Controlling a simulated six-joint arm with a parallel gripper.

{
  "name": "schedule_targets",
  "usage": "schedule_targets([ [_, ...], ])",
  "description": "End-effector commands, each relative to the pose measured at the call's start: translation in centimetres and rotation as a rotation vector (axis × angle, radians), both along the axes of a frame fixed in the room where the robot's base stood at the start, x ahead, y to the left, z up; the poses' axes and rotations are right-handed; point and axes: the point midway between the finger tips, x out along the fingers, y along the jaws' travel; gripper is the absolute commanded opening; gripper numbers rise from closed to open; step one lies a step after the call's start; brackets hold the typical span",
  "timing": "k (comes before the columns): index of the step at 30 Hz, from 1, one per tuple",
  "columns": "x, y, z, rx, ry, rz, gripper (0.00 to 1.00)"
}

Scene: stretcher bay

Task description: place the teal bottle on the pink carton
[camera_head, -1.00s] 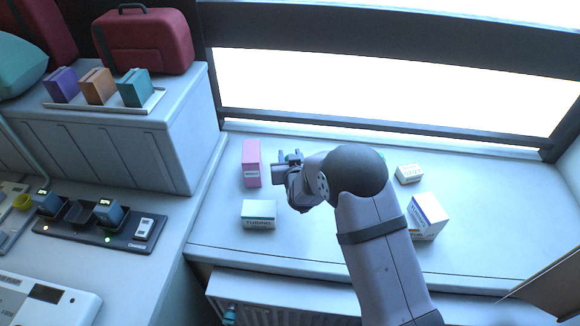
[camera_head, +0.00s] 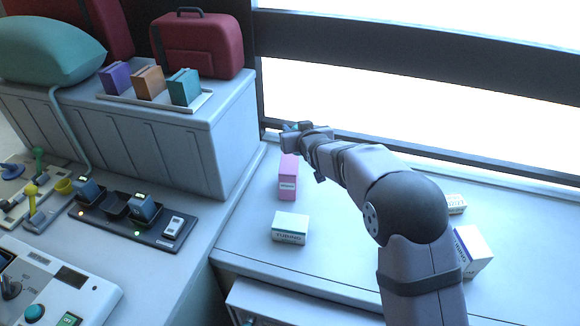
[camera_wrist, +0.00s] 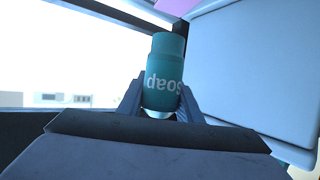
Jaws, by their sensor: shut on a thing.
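The teal bottle (camera_wrist: 164,75), with "Soap" lettering, is between the fingers of my gripper (camera_wrist: 160,100) in the wrist view; the lettering shows upside down there. In the head view my gripper (camera_head: 297,128) is at the back left of the counter, above and just behind the pink carton (camera_head: 288,180) in the picture. The bottle is mostly hidden by my gripper in the head view. I cannot tell the gap between bottle and carton.
A white-and-green carton (camera_head: 290,228) stands in front of the pink one. White boxes (camera_head: 471,250) (camera_head: 455,204) stand right, partly behind my arm. A grey cabinet (camera_head: 235,150) rises left, with a window frame (camera_head: 400,150) behind. The front middle counter (camera_head: 335,265) is clear.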

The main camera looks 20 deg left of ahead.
Motion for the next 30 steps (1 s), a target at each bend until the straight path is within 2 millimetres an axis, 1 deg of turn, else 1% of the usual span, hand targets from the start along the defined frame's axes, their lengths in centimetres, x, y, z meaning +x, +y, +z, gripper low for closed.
schedule_targets([
  [1, 0.1, 0.4, 0.8, 0.002, -0.005, 0.008, 0.09],
  [4, 0.2, 0.7, 1.6, 0.001, -0.002, 0.015, 0.09],
  [9, 0.3, 0.9, 2.3, 0.0, 0.0, 0.018, 0.09],
  [12, 0.3, 0.9, 2.2, 0.0, 0.001, 0.018, 0.09],
  [14, 0.3, 0.9, 1.8, 0.0, 0.003, 0.019, 0.09],
  [16, 0.2, 0.9, 0.9, 0.0, 0.006, 0.019, 0.09],
  [24, 0.2, 0.8, -2.9, 0.0, 0.004, 0.018, 0.09],
  [27, 0.3, 0.9, -3.7, 0.0, 0.002, 0.019, 0.09],
  [30, 0.3, 0.9, -3.9, 0.001, 0.001, 0.019, 0.09],
])
